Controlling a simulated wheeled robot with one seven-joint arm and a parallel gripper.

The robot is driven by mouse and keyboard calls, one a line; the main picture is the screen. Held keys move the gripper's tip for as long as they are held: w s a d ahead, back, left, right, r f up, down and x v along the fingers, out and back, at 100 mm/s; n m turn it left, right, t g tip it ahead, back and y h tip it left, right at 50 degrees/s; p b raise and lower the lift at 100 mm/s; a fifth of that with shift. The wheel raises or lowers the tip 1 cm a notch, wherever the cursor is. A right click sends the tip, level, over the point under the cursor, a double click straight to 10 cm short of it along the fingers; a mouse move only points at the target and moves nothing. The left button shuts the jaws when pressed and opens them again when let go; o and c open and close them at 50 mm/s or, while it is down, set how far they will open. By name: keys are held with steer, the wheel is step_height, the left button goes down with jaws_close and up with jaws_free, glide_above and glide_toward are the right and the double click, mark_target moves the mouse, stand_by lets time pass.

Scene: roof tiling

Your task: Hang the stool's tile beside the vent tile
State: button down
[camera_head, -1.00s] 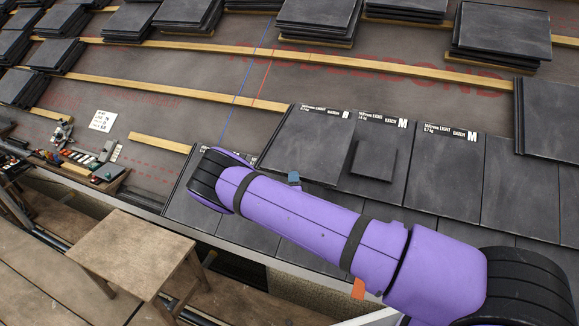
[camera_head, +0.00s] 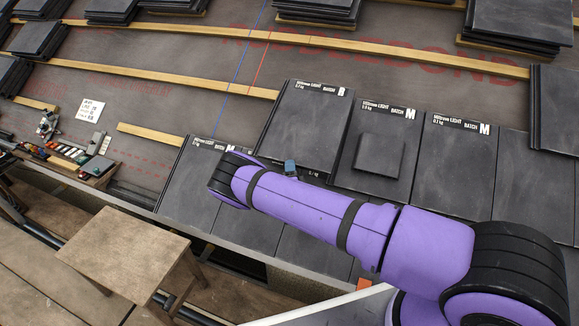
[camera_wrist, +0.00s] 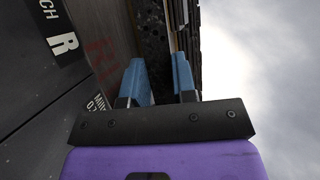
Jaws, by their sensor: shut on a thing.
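The vent tile (camera_head: 380,156), dark with a raised square, lies in the upper course. My gripper (camera_head: 290,168) is at the lower edge of the R tile, largely hidden by my purple forearm. Its two blue fingers (camera_wrist: 160,84) are shut on a tile. The wooden stool (camera_head: 120,250) is bare.
M-marked tiles (camera_head: 455,165) continue right of the vent tile. A lower course (camera_head: 190,190) runs below. Tile stacks (camera_head: 515,25) stand upslope by the wooden battens (camera_head: 150,72). A tool tray (camera_head: 90,170) sits left. Bare underlay is open left of the R tile.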

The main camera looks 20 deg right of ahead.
steer(key=shift+w+d+f, duration=0.3)
steer(key=shift+w+f, duration=0.1)
steer(key=shift+f, duration=0.3)
steer(key=shift+w+d+f, duration=0.25)
steer(key=shift+w+f, duration=0.2)
steer(key=shift+f, duration=0.2)
steer(key=shift+w+d+f, duration=0.3)
steer(key=shift+w+f, duration=0.1)
steer(key=shift+f, duration=0.4)
stand_by(1.0)
steer(key=shift+s, duration=0.1)
stand_by(0.8)
steer(key=c, duration=0.8)
jaws_free()
steer(key=shift+c, duration=0.2)
steer(key=shift+f, duration=0.1)
steer(key=shift+s+f, duration=0.1)
steer(key=shift+s, duration=0.05)
steer(key=v, duration=0.7)
steer(key=shift+s, duration=0.2)
